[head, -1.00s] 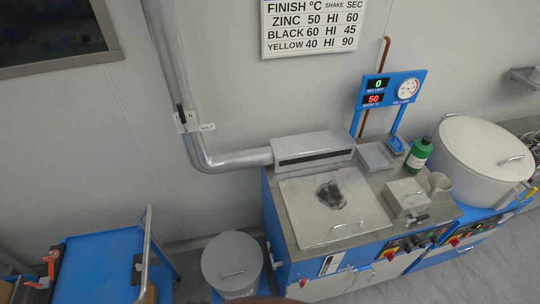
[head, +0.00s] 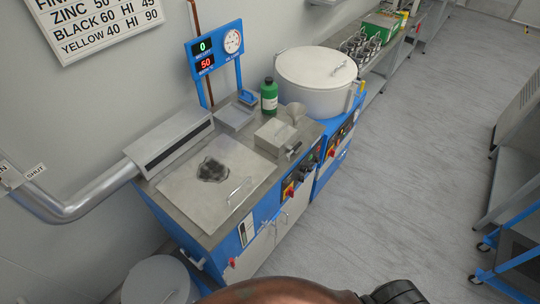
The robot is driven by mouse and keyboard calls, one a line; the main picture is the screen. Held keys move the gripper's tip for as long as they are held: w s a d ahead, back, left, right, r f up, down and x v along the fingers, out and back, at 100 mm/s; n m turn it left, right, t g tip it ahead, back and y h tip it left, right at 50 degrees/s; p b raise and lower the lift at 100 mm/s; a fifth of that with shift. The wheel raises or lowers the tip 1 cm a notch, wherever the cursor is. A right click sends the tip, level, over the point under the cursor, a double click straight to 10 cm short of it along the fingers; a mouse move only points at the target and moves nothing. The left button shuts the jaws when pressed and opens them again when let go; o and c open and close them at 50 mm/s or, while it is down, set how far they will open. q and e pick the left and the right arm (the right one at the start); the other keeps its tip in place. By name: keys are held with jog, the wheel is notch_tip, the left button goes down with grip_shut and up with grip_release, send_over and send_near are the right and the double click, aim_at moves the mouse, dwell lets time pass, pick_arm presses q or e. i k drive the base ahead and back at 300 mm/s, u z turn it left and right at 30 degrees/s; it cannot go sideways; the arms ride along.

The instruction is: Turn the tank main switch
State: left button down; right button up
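The blue tank cabinet (head: 215,258) with a steel top stands in the middle of the head view. A red and yellow rotary switch (head: 289,190) sits on its front panel, left of some dark knobs. It is too small to tell which way its handle points. A second red and yellow switch (head: 331,152) sits on the blue drum unit to the right. Neither of my grippers is in view.
On the tank top are a flat lid (head: 220,180) with a dark patch, a small metal box (head: 275,135) and a green bottle (head: 269,96). A white drum (head: 315,85) adjoins it. The floor (head: 400,180) to the right is clear up to a rack (head: 520,220).

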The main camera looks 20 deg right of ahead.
aim_at(290, 191)
jog(key=u, duration=0.6)
jog(key=k, duration=1.3)
jog(key=z, duration=0.05)
jog(key=i, duration=0.55)
jog(key=z, duration=1)
jog(key=i, duration=1)
jog(key=u, duration=0.1)
